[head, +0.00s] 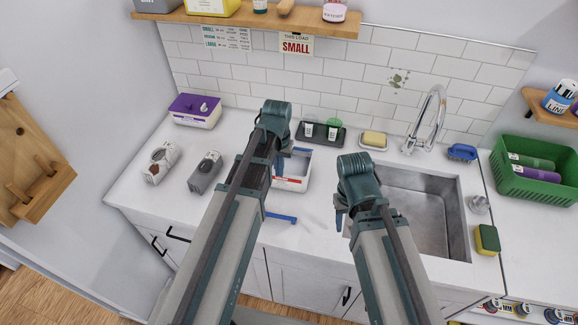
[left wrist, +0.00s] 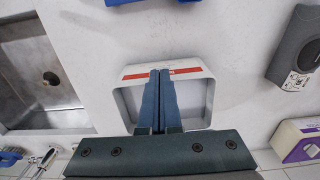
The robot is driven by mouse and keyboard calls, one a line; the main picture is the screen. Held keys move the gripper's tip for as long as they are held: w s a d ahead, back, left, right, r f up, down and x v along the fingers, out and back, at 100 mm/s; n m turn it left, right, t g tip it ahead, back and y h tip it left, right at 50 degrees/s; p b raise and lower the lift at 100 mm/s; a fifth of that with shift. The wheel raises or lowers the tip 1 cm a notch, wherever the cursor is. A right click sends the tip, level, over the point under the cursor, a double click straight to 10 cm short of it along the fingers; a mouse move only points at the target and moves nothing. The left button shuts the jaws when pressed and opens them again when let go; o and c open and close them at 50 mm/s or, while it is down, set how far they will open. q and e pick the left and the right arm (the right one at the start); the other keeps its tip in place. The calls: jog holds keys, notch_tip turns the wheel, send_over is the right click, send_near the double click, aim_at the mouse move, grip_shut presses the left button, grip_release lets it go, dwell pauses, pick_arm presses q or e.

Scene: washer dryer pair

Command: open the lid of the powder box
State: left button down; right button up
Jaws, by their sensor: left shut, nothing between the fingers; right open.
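A white box with a red stripe (head: 291,184) stands near the middle of the counter. In the left wrist view the box (left wrist: 204,68) shows an open top with a grey inside. A second white box with a purple lid (head: 195,106) stands shut at the back left; I cannot tell from a label which is the powder box. My left gripper (head: 284,165) is shut and empty, its blue fingers (left wrist: 160,75) over the striped box's opening; contact cannot be told. My right gripper (head: 341,215) is open and empty, right of the box, near the sink.
A flat blue piece (head: 281,218) lies in front of the striped box. A dark tray (head: 320,134) with small cups is behind. The sink (head: 425,215) and faucet (head: 428,120) are right. The front left counter is clear.

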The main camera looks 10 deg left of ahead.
pick_arm(q)
jog(key=shift+w, duration=0.1)
dwell(0.3)
jog(key=shift+w, duration=6.75)
jog(key=s+r+p, duration=0.3)
jog(key=r+p, duration=0.7)
pick_arm(e)
notch_tip(320, 180, up, 10)
pick_arm(q)
jog(key=shift+s+f, duration=0.1)
jog(key=shift+s, duration=0.05)
jog(key=s+d+f+m+b, duration=0.1)
jog(key=s+d+f+b, duration=0.2)
jog(key=s+f+b, duration=0.2)
jog(key=s+d+f+m+b, duration=0.1)
jog(key=s+d+f+b, duration=0.3)
jog(key=s, duration=0.7)
jog(key=s+d+f+m+y+b, duration=0.1)
jog(key=s+d+f+b, duration=0.2)
jog(key=s+f+b, duration=0.3)
jog(key=shift+s+d, duration=0.15)
jog(key=shift+s, duration=0.55)
jog(key=shift+s+d, duration=0.1)
jog(key=shift+s, duration=0.6)
pick_arm(e)
notch_tip(320, 180, down, 15)
jog(key=shift+f, duration=0.15)
